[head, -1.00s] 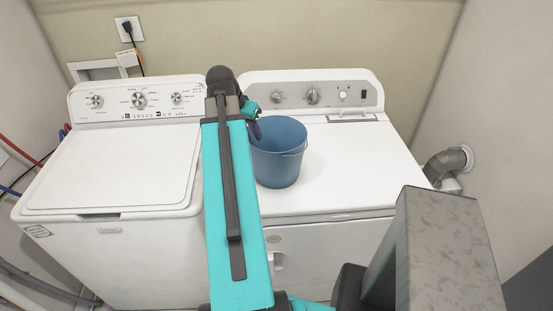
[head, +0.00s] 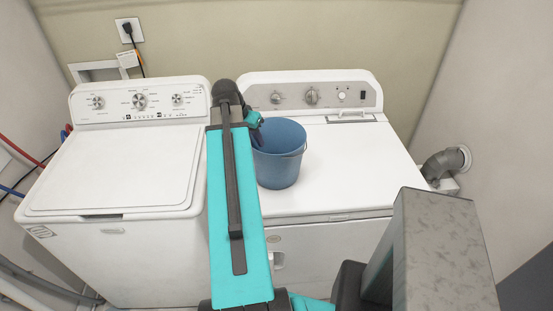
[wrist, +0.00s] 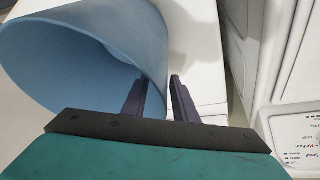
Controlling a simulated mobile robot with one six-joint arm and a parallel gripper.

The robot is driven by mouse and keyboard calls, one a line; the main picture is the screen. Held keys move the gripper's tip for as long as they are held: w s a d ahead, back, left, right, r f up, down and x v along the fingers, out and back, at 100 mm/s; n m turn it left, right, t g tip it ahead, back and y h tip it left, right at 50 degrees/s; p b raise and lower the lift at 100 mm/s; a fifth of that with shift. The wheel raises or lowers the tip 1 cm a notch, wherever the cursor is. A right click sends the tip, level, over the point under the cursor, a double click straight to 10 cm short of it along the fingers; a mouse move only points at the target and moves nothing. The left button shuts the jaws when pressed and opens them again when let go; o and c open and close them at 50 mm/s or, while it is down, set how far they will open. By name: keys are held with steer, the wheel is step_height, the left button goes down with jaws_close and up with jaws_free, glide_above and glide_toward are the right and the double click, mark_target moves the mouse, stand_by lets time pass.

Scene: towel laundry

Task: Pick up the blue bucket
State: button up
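The blue bucket (head: 279,160) stands upright on top of the right-hand white machine, toward its left side. My gripper (head: 256,134) is at the bucket's left rim in the head view, partly hidden behind my arm. In the wrist view the bucket (wrist: 100,40) fills the upper left, with its opening facing the camera. My gripper (wrist: 159,82) has its two dark fingers apart there, one over the inside of the bucket and one outside. The bucket's wall lies between them. I see no clear grip on the wall.
A white washer (head: 115,172) stands at the left, next to the white machine (head: 355,165) under the bucket. Its control panel (head: 312,95) rises behind the bucket. A grey duct (head: 445,163) is at the right wall. The machine top right of the bucket is clear.

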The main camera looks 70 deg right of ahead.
steer(key=shift+x, duration=0.8)
